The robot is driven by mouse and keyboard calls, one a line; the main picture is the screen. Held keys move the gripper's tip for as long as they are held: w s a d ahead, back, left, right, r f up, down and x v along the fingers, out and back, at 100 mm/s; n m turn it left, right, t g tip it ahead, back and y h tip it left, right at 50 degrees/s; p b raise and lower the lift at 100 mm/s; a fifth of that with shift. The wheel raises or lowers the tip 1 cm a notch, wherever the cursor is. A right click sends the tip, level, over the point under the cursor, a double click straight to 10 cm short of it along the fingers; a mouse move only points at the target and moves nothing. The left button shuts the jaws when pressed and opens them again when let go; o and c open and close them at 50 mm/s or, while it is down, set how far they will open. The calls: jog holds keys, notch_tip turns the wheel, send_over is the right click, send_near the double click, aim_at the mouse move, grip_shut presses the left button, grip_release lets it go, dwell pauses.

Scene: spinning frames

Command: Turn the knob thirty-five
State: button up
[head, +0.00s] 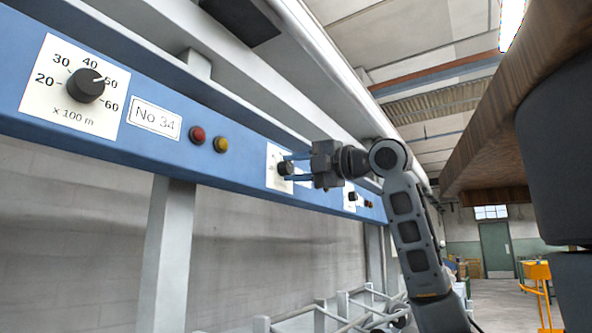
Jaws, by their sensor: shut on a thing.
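A blue beam carries several black knobs on white dial plates. The near knob (86,85) is at the upper left, on a plate marked 20 to 60 and "x 100 m", beside a label "No 34" (155,119); its pointer is toward 50. My gripper (287,168) is farther along the beam, its two blue fingers shut around a second dark knob (284,168) on a white plate (272,179). That plate's markings are too small to read and partly hidden by my fingers. Whether its label says thirty-five cannot be told.
A red button (197,135) and a yellow button (221,144) sit between the two plates. A third knob (352,196) is just beyond my gripper. A brown wooden part (500,150) overhangs at the right. Grey posts and rails stand below the beam.

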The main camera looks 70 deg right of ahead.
jog(key=shift+f, duration=0.1)
dwell(0.3)
jog(key=o, duration=1)
jog(key=shift+o, duration=0.2)
jog(key=v, duration=0.7)
jog(key=shift+s+b, duration=0.4)
jog(key=shift+b, duration=0.05)
jog(key=shift+a, duration=0.15)
